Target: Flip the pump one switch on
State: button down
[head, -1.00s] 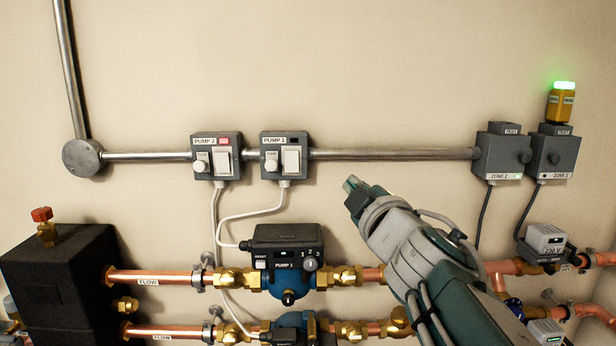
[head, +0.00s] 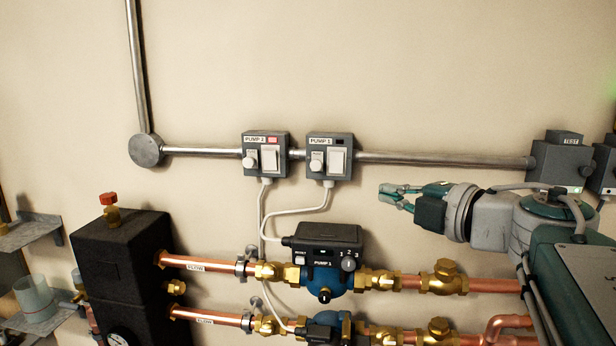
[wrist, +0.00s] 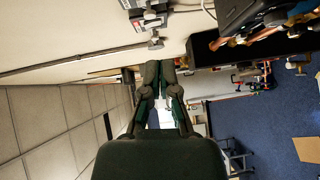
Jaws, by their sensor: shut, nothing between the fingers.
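The PUMP 1 switch box (head: 330,156) is grey and mounted on the wall conduit in the head view. It has a pale rocker switch (head: 337,161), a round knob at its left and a dark, unlit window on top. My gripper (head: 381,196) is to the right of the box and a little lower, apart from it, pointing left with its fingers shut and empty. In the wrist view the shut fingers (wrist: 160,66) point up the picture, with switch boxes (wrist: 147,14) near the top edge. I cannot tell the rocker's position.
The PUMP 2 box (head: 265,154) with a red lit window sits just left. The blue pump (head: 324,280) and copper pipes run below. A metal conduit (head: 440,159) runs right to grey zone boxes (head: 560,160). The wall above is clear.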

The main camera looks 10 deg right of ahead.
send_near(333, 173)
jog(key=w+a, duration=0.2)
jog(key=a, duration=0.2)
jog(key=shift+w+d+f, duration=0.15)
jog(key=shift+w+d, duration=0.05)
jog(key=shift+w, duration=0.8)
jog(key=shift+w+d+f, duration=0.15)
jog(key=shift+w+d, duration=0.05)
jog(key=shift+w, duration=0.85)
